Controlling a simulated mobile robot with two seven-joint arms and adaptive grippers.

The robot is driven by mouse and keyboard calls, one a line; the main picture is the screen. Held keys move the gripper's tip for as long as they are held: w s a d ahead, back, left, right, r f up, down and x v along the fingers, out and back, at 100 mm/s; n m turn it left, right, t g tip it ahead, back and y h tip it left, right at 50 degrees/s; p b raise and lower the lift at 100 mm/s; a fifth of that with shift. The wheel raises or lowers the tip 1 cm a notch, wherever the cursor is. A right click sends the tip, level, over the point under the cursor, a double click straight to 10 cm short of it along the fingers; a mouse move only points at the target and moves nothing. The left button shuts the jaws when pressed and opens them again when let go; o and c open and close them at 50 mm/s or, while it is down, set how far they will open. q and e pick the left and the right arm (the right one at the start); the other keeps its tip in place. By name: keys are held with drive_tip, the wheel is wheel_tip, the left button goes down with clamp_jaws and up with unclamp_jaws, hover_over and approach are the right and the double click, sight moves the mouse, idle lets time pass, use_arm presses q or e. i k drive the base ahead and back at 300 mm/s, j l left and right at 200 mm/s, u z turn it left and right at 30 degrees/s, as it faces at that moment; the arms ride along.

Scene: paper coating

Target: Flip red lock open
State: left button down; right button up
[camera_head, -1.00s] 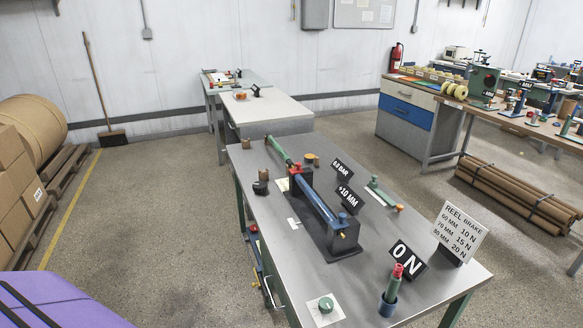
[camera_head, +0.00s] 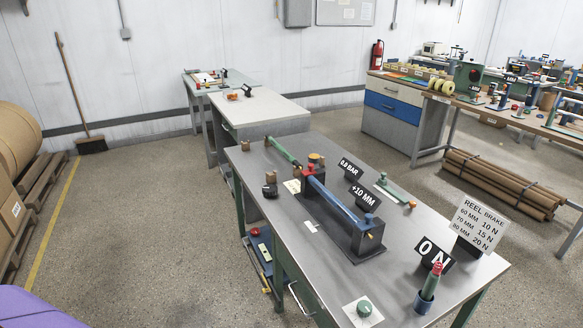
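A small red part (camera_head: 309,170), which may be the red lock, sits at the far end of a dark device on the steel bench (camera_head: 330,262). A blue bar (camera_head: 337,202) runs from beside it to a blue block (camera_head: 370,222) at the device's near end. A green bar (camera_head: 283,152) extends from the far end toward the back left. The red part is too small to tell whether it is open or shut. Neither of my grippers shows.
A red-tipped handle (camera_head: 436,269) stands in a blue cup (camera_head: 424,302) near the "0 N" sign (camera_head: 433,255). A red button (camera_head: 255,231) is below the bench's left side. The floor (camera_head: 140,240) left of the bench is clear.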

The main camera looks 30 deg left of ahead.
sight(311, 171)
drive_tip(key=j, duration=0.55)
drive_tip(key=i+j, duration=0.1)
drive_tip(key=j, duration=0.4)
drive_tip(key=i+j, duration=0.2)
drive_tip(key=j, duration=0.15)
drive_tip(key=i+j, duration=0.4)
drive_tip(key=j, duration=0.25)
drive_tip(key=i+j, duration=0.35)
drive_tip(key=i+z, duration=0.05)
drive_tip(key=i, duration=0.05)
